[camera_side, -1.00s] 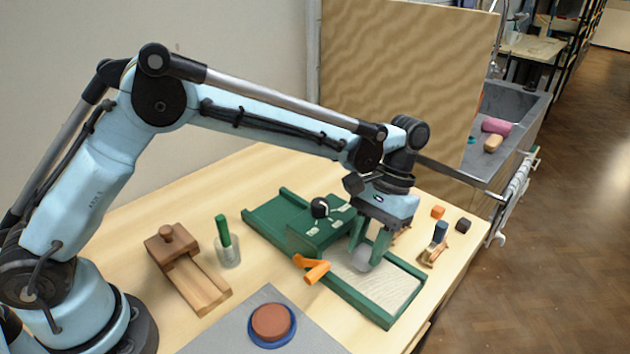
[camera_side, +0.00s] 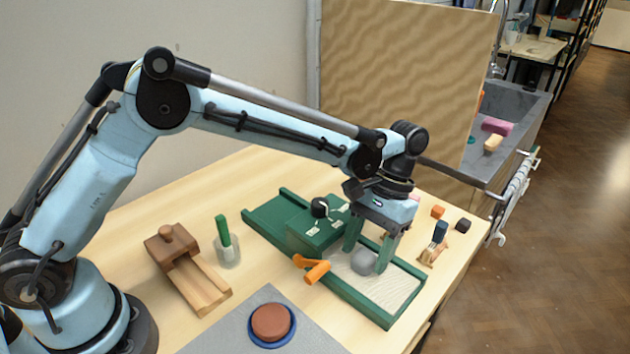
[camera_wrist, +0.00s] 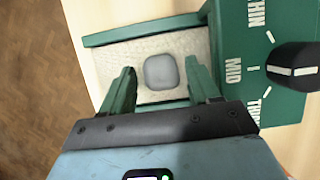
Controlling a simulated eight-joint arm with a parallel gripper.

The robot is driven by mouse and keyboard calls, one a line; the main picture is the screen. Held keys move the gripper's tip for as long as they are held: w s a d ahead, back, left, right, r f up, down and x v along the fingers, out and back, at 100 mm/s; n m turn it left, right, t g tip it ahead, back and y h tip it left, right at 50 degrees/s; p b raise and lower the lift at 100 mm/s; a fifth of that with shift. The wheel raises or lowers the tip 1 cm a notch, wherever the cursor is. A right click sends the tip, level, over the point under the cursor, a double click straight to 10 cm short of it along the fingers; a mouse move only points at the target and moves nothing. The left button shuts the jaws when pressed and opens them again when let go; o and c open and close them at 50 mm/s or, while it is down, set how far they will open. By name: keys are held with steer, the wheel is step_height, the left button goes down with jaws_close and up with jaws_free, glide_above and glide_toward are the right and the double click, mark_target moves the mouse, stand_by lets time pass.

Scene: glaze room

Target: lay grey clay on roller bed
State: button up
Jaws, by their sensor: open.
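The grey clay (camera_side: 364,262) is a rounded lump resting on the pale canvas of the roller bed. It also shows in the wrist view (camera_wrist: 161,72). The roller bed (camera_side: 392,285) is a pale textured surface within green rails, and it also shows in the wrist view (camera_wrist: 118,57). My gripper (camera_side: 368,258) is open, with its green fingers apart on either side of the clay. In the wrist view my gripper's fingertips (camera_wrist: 160,78) stand clear of the clay, with gaps on both sides.
The green roller housing (camera_side: 318,232) with a black knob stands beside the clay, and an orange crank (camera_side: 313,268) sticks out in front. A reddish clay disc (camera_side: 271,322) sits on a blue-rimmed base.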

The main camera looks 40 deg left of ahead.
steer(key=v, duration=1.2)
steer(key=s+a+r+t, duration=0.1)
steer(key=a+r+t, duration=0.2)
steer(key=a+r, duration=0.15)
steer(key=s+a+f+t, duration=0.3)
steer(key=s+a+t, duration=0.1)
steer(key=s+a, duration=0.3)
steer(key=s+a+f+t, duration=0.3)
steer(key=s+a+t, duration=0.1)
steer(key=s+a, duration=0.3)
steer(key=shift+t, duration=0.3)
steer(key=shift+a+r, duration=0.1)
steer(key=shift+r, duration=0.05)
stand_by(0.5)
